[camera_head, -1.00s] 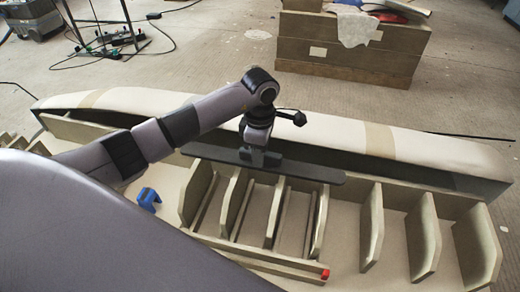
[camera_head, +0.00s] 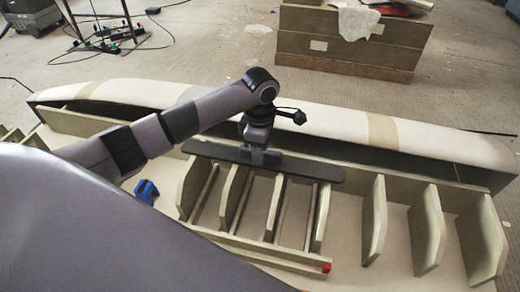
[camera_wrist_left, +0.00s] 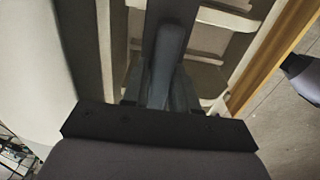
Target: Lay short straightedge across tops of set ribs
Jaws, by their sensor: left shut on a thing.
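The short straightedge (camera_head: 312,168) is a long dark flat bar lying left to right over the tops of several pale set ribs (camera_head: 233,200), near their far ends. My left gripper (camera_head: 262,156) is shut on its middle from above. Whether the bar's underside touches the ribs or hovers just above them I cannot tell. In the left wrist view the left gripper (camera_wrist_left: 163,85) is over a dark strip, with pale ribs (camera_wrist_left: 205,75) behind. The right gripper is not in view.
The long pale mould (camera_head: 300,119) runs behind the ribs. A blue clamp-like piece (camera_head: 146,191) lies left of the ribs, and a rail with a red end (camera_head: 327,267) lies in front. More ribs (camera_head: 427,228) stand at right. A wooden box (camera_head: 350,52) stands on the floor behind.

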